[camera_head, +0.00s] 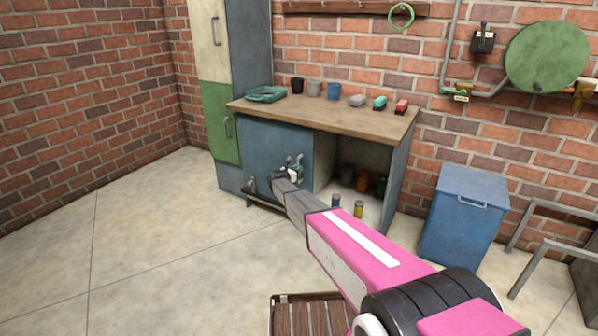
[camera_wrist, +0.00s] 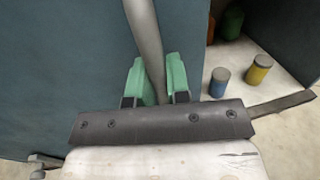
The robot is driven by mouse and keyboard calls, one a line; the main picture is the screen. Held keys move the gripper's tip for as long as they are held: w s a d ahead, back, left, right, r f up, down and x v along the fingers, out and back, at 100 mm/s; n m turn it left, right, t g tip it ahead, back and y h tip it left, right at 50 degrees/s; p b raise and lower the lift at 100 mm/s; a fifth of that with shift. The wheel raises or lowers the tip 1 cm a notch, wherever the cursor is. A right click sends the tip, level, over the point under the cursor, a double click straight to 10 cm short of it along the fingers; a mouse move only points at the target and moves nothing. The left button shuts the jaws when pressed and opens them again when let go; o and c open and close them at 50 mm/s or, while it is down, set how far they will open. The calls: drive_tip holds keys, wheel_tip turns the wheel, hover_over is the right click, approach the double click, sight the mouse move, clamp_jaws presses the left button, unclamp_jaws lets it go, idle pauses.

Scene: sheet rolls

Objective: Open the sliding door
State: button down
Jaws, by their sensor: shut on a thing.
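The blue sliding door (camera_head: 270,150) covers the left part of the workbench front. The right part of the bench is an open compartment (camera_head: 345,160). My gripper (camera_head: 291,172) is at the door's right side, in front of its face. In the wrist view, the green fingers of my gripper (camera_wrist: 154,82) sit on both sides of a grey bar handle (camera_wrist: 146,40) and are shut on it. The door face (camera_wrist: 60,70) fills the left of the wrist view, and its right edge shows beside the open compartment. The handle's lower end is hidden behind the gripper.
A blue cylinder (camera_wrist: 219,82) and a yellow cylinder (camera_wrist: 258,70) stand in the open compartment, with bottles behind. The wooden benchtop (camera_head: 320,112) carries a green tray (camera_head: 266,94) and several cups. A blue bin (camera_head: 463,215) stands right. The floor at left is clear.

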drive_tip(key=c, duration=1.1)
unclamp_jaws()
drive_tip(key=shift+s, duration=0.1)
drive_tip(key=v, duration=1)
drive_tip(key=shift+s+a, duration=0.15)
drive_tip(key=shift+a, duration=0.15)
